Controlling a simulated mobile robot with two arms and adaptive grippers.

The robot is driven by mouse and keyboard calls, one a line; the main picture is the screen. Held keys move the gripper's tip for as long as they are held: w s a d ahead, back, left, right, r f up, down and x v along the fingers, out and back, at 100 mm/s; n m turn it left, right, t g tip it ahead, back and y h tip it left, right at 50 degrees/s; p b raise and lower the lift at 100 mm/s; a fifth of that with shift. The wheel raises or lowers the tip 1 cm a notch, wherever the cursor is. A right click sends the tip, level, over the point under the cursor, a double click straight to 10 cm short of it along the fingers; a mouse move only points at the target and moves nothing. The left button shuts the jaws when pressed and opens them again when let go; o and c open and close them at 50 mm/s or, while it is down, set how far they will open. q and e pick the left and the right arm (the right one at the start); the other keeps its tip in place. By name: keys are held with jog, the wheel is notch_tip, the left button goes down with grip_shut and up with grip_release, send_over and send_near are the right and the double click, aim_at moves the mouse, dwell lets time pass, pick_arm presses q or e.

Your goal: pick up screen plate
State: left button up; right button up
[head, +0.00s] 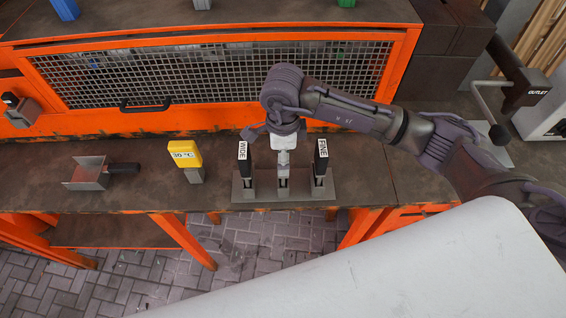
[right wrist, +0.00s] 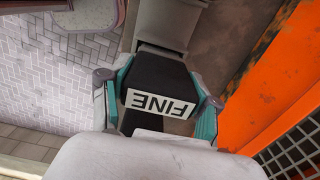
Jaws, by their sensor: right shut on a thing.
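A grey rack (head: 258,191) near the bench's front edge holds upright black-handled screen plates. The WIDE plate (head: 243,169) is at its left and the FINE plate (head: 321,167) at its right. In the head view my right gripper (head: 283,158) is low over the rack's middle, between these labels. In the right wrist view my right gripper (right wrist: 158,98) has teal fingers closed on both sides of a black handle labelled FINE (right wrist: 158,78). I cannot tell if this is the same FINE plate. What lies below the handle is partly hidden. My left gripper is not in view.
A yellow-topped block (head: 185,155) marked 30 °C and a metal scoop (head: 90,173) stand left of the rack. Behind is an orange machine with a mesh guard (head: 210,75) and a black handle (head: 146,104). A crank (head: 490,108) is at the right.

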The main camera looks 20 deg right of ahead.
jog(key=shift+r, duration=0.15)
jog(key=shift+w+r, duration=0.15)
jog(key=shift+r, duration=0.2)
notch_tip(320, 180, up, 10)
jog(key=b, duration=0.2)
jog(key=shift+f+b, duration=0.15)
jog(key=shift+b, duration=0.25)
notch_tip(320, 180, up, 9)
jog(key=p, duration=0.5)
jog(key=shift+r, duration=0.2)
dwell(0.9)
